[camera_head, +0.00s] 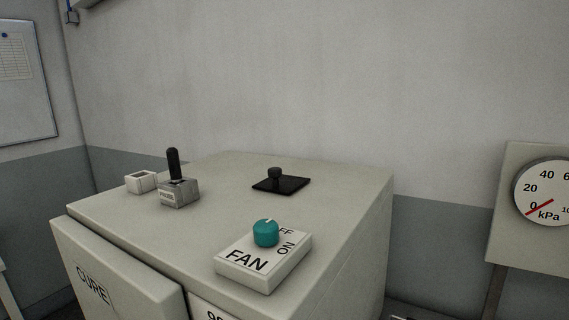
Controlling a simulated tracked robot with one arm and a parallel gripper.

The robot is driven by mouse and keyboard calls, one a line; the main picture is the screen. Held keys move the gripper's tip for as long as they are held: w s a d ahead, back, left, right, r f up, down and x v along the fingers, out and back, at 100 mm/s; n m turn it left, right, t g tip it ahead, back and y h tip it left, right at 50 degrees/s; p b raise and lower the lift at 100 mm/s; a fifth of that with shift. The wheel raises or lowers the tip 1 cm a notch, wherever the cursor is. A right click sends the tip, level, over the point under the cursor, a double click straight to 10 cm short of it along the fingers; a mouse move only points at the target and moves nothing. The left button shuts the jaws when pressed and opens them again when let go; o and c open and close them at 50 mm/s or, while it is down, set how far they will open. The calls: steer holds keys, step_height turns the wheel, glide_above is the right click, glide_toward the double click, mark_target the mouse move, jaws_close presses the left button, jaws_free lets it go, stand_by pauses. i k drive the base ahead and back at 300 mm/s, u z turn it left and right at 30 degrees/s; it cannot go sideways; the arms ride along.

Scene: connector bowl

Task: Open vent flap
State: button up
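A black square flap with a small round knob (281,184) lies flat on the top of a beige cabinet (225,195), toward its back right. It looks like the vent flap, and it appears flush with the top. My gripper does not show in this view, so its place relative to the flap cannot be told.
A fan switch box (262,262) with a teal knob (266,233) sits at the front right of the cabinet top. A grey block with an upright black lever (174,165) and a small white box (141,182) stand at left. A pressure gauge (546,192) is at right.

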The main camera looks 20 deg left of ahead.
mark_target(277, 183)
steer(key=z, duration=0.05)
steer(key=i, duration=0.9)
steer(key=u, duration=0.1)
